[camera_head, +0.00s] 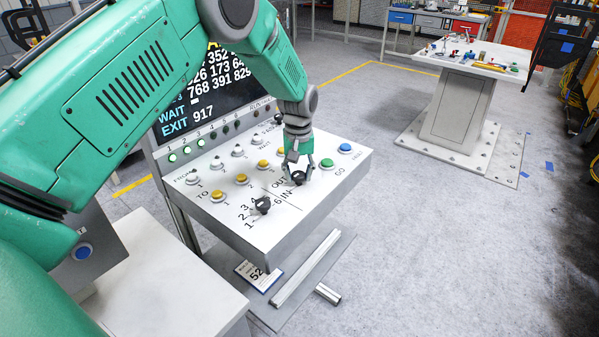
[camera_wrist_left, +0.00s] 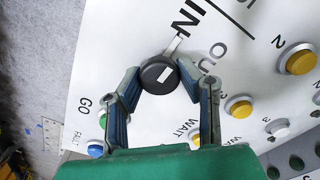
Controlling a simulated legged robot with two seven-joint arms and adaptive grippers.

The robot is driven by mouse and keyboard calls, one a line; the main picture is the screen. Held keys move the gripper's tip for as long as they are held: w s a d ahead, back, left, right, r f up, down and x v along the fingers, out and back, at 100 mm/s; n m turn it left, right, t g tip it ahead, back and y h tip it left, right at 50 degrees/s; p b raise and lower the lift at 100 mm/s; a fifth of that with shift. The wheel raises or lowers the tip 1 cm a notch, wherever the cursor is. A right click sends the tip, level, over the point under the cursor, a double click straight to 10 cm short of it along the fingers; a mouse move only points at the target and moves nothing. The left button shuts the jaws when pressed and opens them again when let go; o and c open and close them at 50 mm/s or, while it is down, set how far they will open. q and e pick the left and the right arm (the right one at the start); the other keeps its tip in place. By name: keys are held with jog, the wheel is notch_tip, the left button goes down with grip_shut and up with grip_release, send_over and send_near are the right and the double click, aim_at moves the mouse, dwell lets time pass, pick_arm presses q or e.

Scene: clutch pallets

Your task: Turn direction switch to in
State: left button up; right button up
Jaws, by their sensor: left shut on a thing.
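The direction switch is a round black knob (camera_head: 298,179) on the sloped white control panel (camera_head: 340,165), beside the printed words OUT and IN. In the left wrist view the knob (camera_wrist_left: 158,75) has a white mark on its top, and a pale bar runs from it toward the IN label. My left gripper (camera_head: 297,172) reaches down over the panel from above. Its two fingertips (camera_wrist_left: 159,72) close on the knob from both sides. The fingers partly hide the knob in the head view. My right gripper is in neither view.
A second black selector knob (camera_head: 262,204) sits nearby, left of the gripped one. Yellow buttons (camera_head: 241,179), white buttons (camera_head: 193,177), a green button (camera_head: 326,163) and a blue button (camera_head: 345,148) surround it. A dark display (camera_head: 215,90) rises behind. A separate table (camera_head: 485,57) stands far right.

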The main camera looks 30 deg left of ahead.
aim_at(298, 173)
pick_arm(q)
jog(key=shift+w+r+n, duration=0.1)
jog(key=shift+r+n, duration=0.05)
jog(key=shift+n, duration=0.15)
dwell(0.4)
jog(key=o, duration=1.2)
notch_tip(298, 173, up, 12)
jog(key=shift+f, duration=0.1)
jog(key=shift+f, duration=0.1)
